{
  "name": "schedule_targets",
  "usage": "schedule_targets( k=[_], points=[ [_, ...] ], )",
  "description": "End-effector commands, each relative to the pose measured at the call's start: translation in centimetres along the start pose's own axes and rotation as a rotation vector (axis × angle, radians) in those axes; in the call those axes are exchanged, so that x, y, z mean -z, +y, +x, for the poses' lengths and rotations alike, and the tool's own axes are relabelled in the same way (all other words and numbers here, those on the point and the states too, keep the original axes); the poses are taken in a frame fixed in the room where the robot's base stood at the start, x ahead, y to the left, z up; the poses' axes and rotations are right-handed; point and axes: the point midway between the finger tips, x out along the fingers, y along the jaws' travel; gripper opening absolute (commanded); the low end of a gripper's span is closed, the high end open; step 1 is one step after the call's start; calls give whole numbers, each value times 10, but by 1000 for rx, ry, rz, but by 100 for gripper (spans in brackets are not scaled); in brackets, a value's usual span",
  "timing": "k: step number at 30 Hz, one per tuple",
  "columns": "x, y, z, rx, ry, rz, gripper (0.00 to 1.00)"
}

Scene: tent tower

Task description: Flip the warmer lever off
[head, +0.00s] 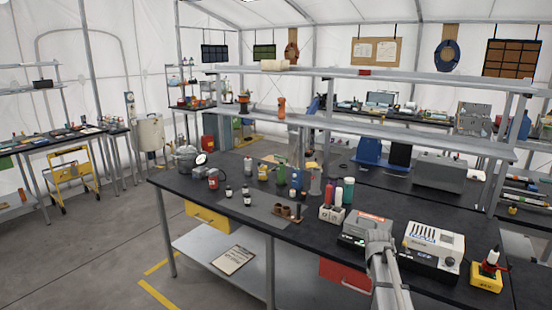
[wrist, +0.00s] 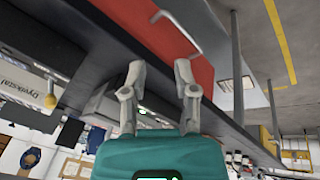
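I cannot tell for sure which device is the warmer. A white boxy device (head: 432,246) with dark slots on top stands on the front right of the dark bench in the head view. In the wrist view a small yellow knob on a short stem (wrist: 50,101) stands out near a white panel with lettering (wrist: 18,88); it may be the lever. My gripper (wrist: 160,68) is open and empty, with its fingers apart in front of the bench edge and a red drawer (wrist: 165,35). It is well apart from the yellow knob. In the head view my arm hides part of the bench front.
A grey box with a red top (head: 367,227) stands left of the white device, and a yellow box with a red-and-white top (head: 487,275) right of it. The red drawer has a protruding metal handle (wrist: 178,33). Bottles crowd the middle of the dark bench (head: 330,232).

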Motion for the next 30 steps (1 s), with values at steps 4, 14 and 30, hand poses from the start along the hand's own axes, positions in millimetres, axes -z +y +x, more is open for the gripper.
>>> schedule_targets(
  k=[4, 14, 30],
  points=[
    [-19, -30, -10, 32, -21, 27, 38],
    [-96, -133, -49, 142, -126, 134, 38],
    [-172, -214, -87, 224, -264, 241, 38]
  ],
)
